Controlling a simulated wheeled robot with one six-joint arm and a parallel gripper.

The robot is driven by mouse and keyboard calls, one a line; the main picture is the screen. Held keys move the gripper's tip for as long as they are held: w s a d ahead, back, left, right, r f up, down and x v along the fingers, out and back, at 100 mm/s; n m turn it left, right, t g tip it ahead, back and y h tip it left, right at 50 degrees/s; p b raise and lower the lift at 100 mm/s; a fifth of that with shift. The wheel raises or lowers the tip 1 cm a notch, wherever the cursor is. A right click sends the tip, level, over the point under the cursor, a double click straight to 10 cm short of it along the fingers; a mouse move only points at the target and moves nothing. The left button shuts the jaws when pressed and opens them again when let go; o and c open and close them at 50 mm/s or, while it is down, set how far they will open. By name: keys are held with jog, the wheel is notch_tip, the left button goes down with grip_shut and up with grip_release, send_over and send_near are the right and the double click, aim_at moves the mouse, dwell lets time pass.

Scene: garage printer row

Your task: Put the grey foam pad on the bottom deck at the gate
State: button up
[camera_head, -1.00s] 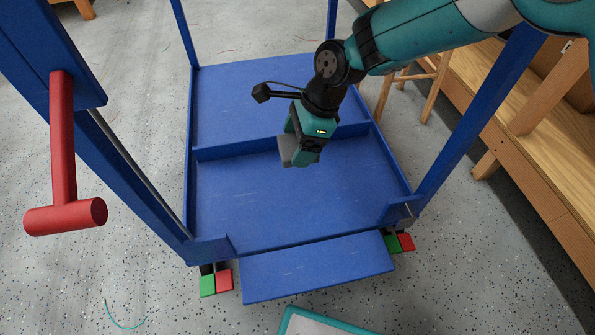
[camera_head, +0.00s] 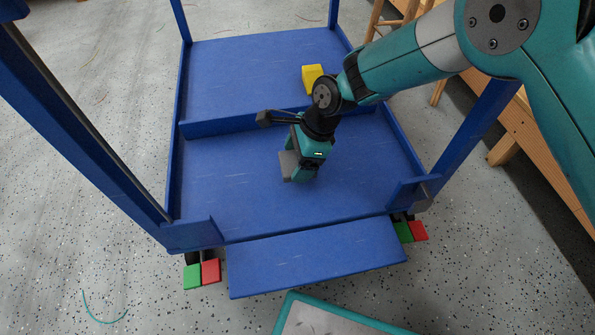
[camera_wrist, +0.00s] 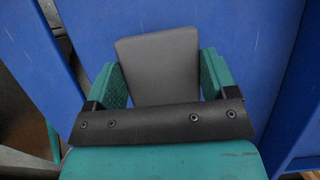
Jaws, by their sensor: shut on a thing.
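The grey foam pad (camera_head: 288,166) is held between the fingers of my gripper (camera_head: 301,176), over the front section of the blue bottom deck (camera_head: 235,190). In the wrist view the pad (camera_wrist: 158,68) sits between the two teal fingers of my gripper (camera_wrist: 160,88), with blue deck surface behind it. I cannot tell whether the pad touches the deck. The lowered gate flap (camera_head: 315,258) lies at the deck's front edge. The pad's far side is hidden.
A yellow block (camera_head: 312,78) sits on the deck's rear section, behind a low blue divider (camera_head: 225,125). Blue posts rise at the corners. Red and green blocks (camera_head: 211,272) show at the front corners. A wooden bench (camera_head: 540,150) stands at right.

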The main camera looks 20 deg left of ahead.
notch_tip(320, 180, down, 4)
jog(key=shift+b, duration=1.05)
jog(key=shift+r, duration=0.15)
jog(key=o, duration=0.8)
jog(key=p+v, duration=0.7)
jog(key=v, duration=0.5)
